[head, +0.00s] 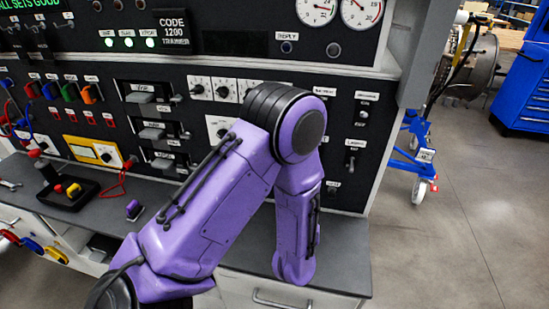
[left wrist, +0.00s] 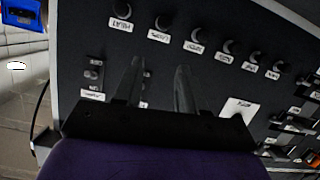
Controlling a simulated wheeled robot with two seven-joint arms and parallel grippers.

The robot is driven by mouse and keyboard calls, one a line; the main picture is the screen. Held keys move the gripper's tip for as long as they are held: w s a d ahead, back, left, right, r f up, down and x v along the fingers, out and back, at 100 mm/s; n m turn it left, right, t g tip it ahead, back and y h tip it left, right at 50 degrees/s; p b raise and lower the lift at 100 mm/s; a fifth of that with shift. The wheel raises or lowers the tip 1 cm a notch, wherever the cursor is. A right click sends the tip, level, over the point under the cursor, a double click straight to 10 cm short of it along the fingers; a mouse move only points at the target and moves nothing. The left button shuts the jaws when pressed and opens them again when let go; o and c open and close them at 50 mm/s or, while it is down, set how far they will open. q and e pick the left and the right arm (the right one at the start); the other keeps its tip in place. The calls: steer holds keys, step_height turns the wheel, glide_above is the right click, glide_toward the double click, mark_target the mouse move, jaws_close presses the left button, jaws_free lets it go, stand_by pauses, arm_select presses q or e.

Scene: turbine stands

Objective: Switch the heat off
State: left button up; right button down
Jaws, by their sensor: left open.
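The dark control panel (head: 345,80) carries switches, knobs and small white labels. Its right part has a small switch (head: 363,115) and a lower lever switch (head: 351,163); their labels are too small to read surely, so I cannot tell which is the heat switch. My left gripper (left wrist: 160,64) is open and empty in the left wrist view, its two dark fingers pointing at the panel. A small switch (left wrist: 93,72) with a label is left of the fingers. Something between or behind the fingers is partly hidden. The head view does not show the gripper's fingers.
My purple arm covers the middle of the head view. A row of black knobs (left wrist: 197,36) runs above the fingers. A grey worktop (head: 335,262) juts out below the panel, with a black tray (head: 70,198) at left. A blue cart (head: 420,160) stands right; the floor beside it is open.

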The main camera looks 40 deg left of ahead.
arm_select(q)
steer(key=s+f+g+h, duration=0.1)
steer(key=s+f, duration=0.3)
steer(key=s+f+g+h, duration=0.1)
steer(key=s+f+g, duration=0.1)
steer(key=s+f, duration=0.2)
steer(key=s+f+m+g+h, duration=0.1)
steer(key=s+f, duration=0.3)
steer(key=f, duration=0.1)
steer(key=shift+s+d+f+g, duration=0.15)
steer(key=shift+s+f+g, duration=0.05)
steer(key=shift+f+g, duration=0.2)
